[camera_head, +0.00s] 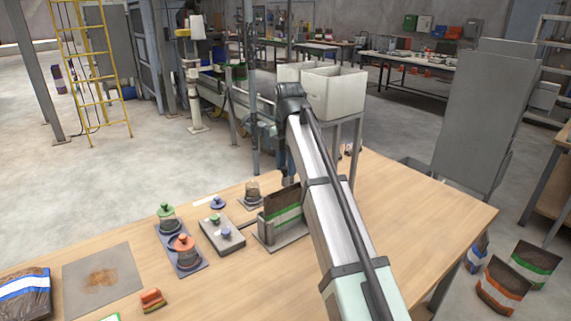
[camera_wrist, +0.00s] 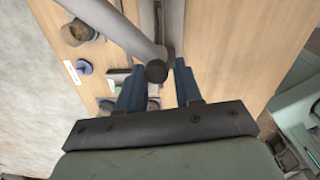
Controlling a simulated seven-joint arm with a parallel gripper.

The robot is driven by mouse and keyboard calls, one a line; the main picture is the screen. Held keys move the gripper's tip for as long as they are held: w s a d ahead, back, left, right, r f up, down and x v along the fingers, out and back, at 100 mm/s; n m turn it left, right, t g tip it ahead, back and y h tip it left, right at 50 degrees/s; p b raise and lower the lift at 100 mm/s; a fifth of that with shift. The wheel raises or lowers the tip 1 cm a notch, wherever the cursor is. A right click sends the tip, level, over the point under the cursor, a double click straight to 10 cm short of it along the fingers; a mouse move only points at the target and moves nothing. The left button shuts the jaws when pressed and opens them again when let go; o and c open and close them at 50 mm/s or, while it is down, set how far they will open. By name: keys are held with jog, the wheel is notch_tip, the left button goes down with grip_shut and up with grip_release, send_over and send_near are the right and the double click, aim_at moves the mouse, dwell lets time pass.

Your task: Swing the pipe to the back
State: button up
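A grey pipe (camera_wrist: 125,32) runs in the wrist view from the top left edge down to a dark round end near the middle. My gripper (camera_wrist: 159,64) has its two blue fingers apart, with the dark end of the pipe showing between them. There is a gap beside the pipe end, and I cannot tell whether either finger touches it. In the head view my arm reaches over the table and hides most of the gripper; a bit of blue finger shows below the wrist. I cannot make out the pipe clearly there.
A brown bag with a green stripe (camera_head: 283,203) stands in a holder on the wooden table (camera_head: 420,215). Jars with green (camera_head: 166,211) and orange (camera_head: 183,243) lids and a grey plate (camera_head: 103,277) are to the left. White bins (camera_head: 333,92) stand behind. The table's right side is clear.

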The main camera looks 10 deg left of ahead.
jog(key=shift+o, duration=1.4)
jog(key=shift+w+d+f, duration=0.1)
jog(key=shift+d+f, duration=0.05)
jog(key=shift+d, duration=0.05)
jog(key=shift+o, duration=0.4)
jog(key=shift+w, duration=0.1)
jog(key=shift+a, duration=0.1)
jog(key=shift+r, duration=3.75)
